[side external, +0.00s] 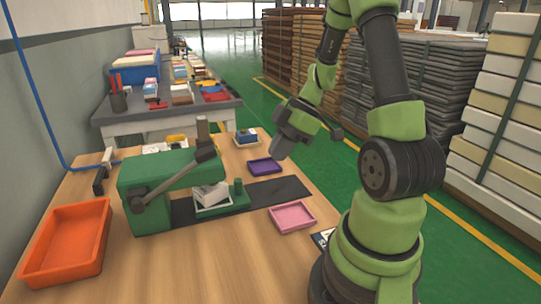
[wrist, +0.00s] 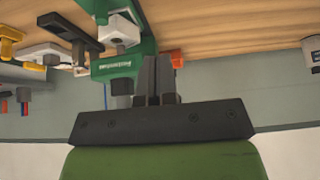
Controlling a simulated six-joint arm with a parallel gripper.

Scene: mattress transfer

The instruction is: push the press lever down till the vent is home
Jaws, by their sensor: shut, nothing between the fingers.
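The green press (side external: 155,180) stands on the wooden table, left of centre in the side view. Its dark press lever (side external: 175,178) slopes up to the right from a round pivot. A light grey and white piece, seemingly the vent (side external: 211,194), sits tilted in the press's green base, below the lever. How deep it sits I cannot tell. My gripper (side external: 277,153) is in the air, right of the lever's end and clear of it. In the wrist view my gripper (wrist: 158,75) is shut and empty, with the green press (wrist: 120,68) beyond its fingers.
An orange tray (side external: 67,243) lies at the table's left front. A pink tray (side external: 292,217) and a purple tray (side external: 264,167) lie right of the press. A grey bench (side external: 165,113) with goods stands behind. Stacked mattresses (side external: 398,85) stand at the back right.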

